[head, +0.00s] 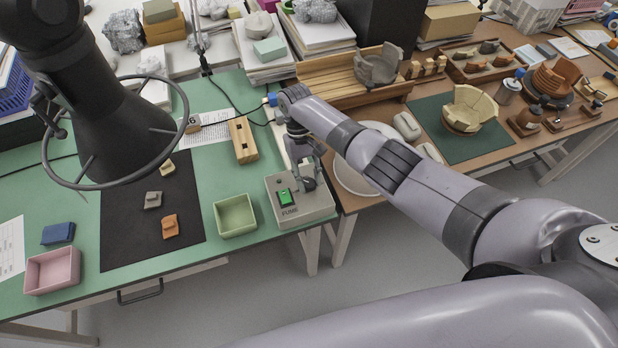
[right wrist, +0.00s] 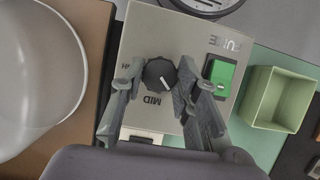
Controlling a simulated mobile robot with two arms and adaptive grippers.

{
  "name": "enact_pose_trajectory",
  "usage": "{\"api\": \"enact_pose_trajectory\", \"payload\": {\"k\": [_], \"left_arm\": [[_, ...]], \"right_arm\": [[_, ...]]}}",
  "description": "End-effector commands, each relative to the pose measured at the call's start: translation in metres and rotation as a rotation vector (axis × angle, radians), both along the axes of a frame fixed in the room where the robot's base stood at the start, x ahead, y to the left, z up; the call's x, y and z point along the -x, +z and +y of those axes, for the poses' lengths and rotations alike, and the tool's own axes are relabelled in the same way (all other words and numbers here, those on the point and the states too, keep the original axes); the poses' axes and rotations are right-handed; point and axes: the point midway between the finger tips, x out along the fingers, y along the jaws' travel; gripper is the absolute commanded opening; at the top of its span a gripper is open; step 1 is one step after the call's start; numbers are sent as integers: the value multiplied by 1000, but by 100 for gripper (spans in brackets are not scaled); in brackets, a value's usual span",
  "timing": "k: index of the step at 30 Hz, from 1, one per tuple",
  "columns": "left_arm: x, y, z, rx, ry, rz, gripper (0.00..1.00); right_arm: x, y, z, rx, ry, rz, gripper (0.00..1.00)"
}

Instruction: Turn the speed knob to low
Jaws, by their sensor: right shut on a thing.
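The grey control box (head: 316,207) marked "FUME" sits at the right front corner of the green bench, with a green switch (head: 285,197) on it. The black speed knob (right wrist: 160,74) has a white pointer line that slants to the lower right in the right wrist view. "MID" reads upside down below it; a label to its left is partly covered, and no "low" label shows. My right gripper (head: 304,183) reaches down over the box. In the right wrist view its two fingers (right wrist: 158,82) are shut on the knob from both sides. My left gripper is out of view.
A black fume hood (head: 105,90) with a ring hangs over the bench at left. A pale green tray (head: 236,230) stands just left of the box. A white basin (head: 352,181) is close on the right. Sherds lie on the black mat (head: 126,235).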

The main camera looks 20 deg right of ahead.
Motion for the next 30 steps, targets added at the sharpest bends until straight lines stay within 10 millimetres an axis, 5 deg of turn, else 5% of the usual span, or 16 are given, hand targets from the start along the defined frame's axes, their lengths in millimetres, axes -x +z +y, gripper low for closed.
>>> {"api": "enact_pose_trajectory", "payload": {"k": [18,30], "left_arm": [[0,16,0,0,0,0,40],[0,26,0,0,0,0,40]], "right_arm": [[1,2,4,-1,559,0,1],[2,1,4,-3,754,-2,1]]}}
